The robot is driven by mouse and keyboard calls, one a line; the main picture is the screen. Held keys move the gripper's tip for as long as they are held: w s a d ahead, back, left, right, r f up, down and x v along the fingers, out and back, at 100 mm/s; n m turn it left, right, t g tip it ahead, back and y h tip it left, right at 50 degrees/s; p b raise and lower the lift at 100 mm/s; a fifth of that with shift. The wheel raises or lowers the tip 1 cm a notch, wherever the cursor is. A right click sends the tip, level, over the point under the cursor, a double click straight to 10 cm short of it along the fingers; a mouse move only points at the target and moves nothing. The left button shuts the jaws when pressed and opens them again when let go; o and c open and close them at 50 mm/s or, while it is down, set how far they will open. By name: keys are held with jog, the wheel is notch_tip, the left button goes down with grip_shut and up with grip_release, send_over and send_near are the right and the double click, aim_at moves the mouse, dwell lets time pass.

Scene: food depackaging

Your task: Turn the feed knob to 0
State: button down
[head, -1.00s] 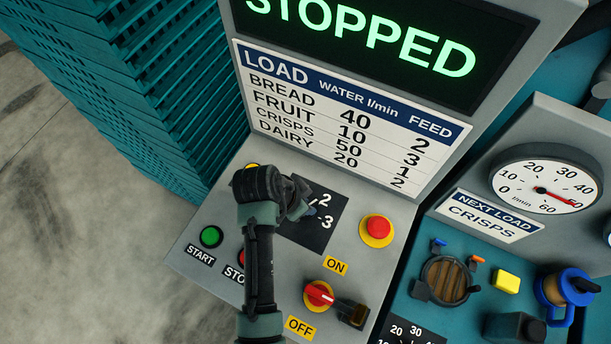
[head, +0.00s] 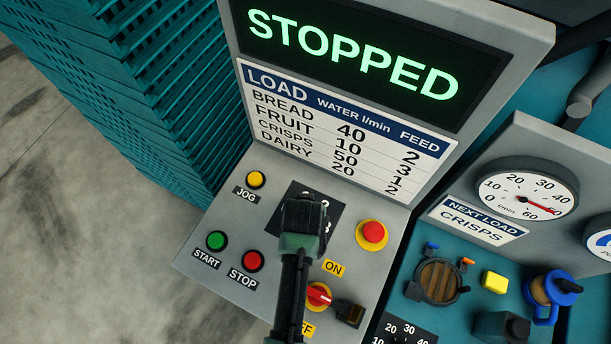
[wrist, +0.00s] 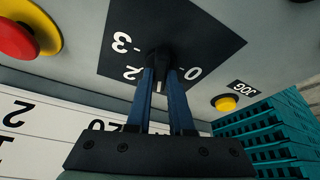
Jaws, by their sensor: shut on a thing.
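The feed knob (wrist: 158,56) is black and sits at the middle of a dark dial plate (wrist: 203,45) with white numbers. In the wrist view 3, 2 and 0 show; the place between 2 and 0 is partly covered by the fingers. My gripper (wrist: 160,73) has its two blue fingers on either side of the knob, shut on it. A small white mark shows between the fingers, but I cannot tell whether it is the knob's pointer or a number. In the head view my gripper covers the knob and much of the dial plate (head: 290,197).
A red emergency button (head: 374,232) is right of the dial. A yellow JOG button (head: 256,180), a green START button (head: 216,241) and a red STOP button (head: 252,260) are left. The red ON/OFF switch (head: 318,296) is close to my arm. The display (head: 350,55) reads STOPPED.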

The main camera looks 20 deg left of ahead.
jog(key=n, duration=0.2)
jog(key=n+y, duration=0.1)
jog(key=shift+w+d+r+n+g, duration=0.1)
jog(key=shift+w+n+g, duration=0.05)
jog(key=shift+n+g, duration=0.2)
jog(key=n+g+y, duration=0.1)
jog(key=n, duration=0.2)
jog(key=shift+n, duration=0.35)
jog(key=n+g+b, duration=0.1)
jog(key=n, duration=0.2)
jog(key=n+g+y+b, duration=0.1)
jog(key=n, duration=0.1)
jog(key=shift+n+b, duration=0.35)
jog(key=shift+n, duration=0.05)
jog(key=c, duration=0.8)
grip_release()
jog(key=shift+g, duration=0.25)
jog(key=v, duration=1.3)
jog(key=shift+b, duration=0.35)
